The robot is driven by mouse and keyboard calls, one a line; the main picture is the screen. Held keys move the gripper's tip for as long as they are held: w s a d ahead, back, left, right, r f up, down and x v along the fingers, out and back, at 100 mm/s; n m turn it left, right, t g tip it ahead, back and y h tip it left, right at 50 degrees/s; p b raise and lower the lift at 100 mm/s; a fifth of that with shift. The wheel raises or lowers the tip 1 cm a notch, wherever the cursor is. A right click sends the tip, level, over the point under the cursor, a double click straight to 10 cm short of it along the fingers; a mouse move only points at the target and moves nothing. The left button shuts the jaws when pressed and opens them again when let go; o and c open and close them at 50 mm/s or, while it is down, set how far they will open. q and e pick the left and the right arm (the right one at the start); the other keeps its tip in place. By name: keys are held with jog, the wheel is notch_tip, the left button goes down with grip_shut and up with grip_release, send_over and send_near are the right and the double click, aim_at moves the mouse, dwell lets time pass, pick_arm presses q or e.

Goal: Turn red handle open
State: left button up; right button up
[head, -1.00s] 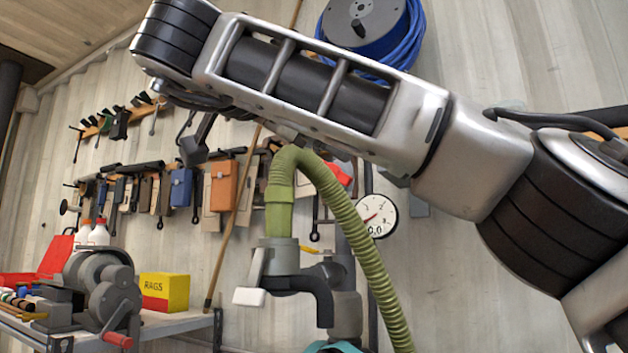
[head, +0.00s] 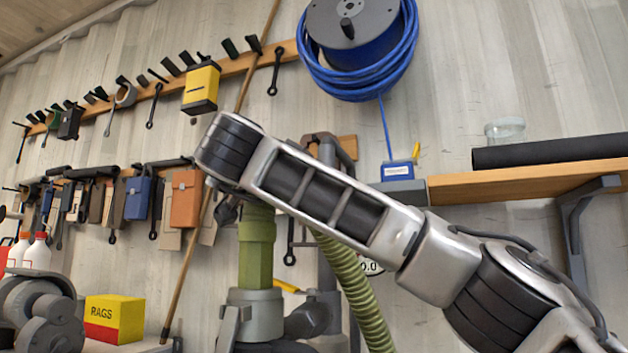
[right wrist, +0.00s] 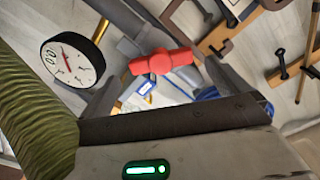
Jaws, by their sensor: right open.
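The red handle (right wrist: 160,62) shows in the right wrist view, mounted on a grey pipe (right wrist: 128,28). My right gripper (right wrist: 160,76) is open, with one finger on each side of the handle's near side. The handle appears at or just beyond the fingertips; I cannot tell whether they touch it. In the head view my right arm (head: 320,195) crosses in front and hides the handle. My left gripper is not in view.
A pressure gauge (right wrist: 73,60) and a ribbed green hose (right wrist: 35,115) are close beside the gripper. In the head view, a blue hose reel (head: 352,45) hangs above, a wooden shelf (head: 530,182) is at right, and a yellow-red rags box (head: 115,318) stands lower left.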

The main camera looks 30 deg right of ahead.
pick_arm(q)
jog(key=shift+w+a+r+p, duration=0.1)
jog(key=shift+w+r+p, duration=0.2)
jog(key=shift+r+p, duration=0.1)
pick_arm(e)
jog(key=x, duration=0.4)
jog(key=shift+a, duration=0.1)
jog(key=c, duration=0.9)
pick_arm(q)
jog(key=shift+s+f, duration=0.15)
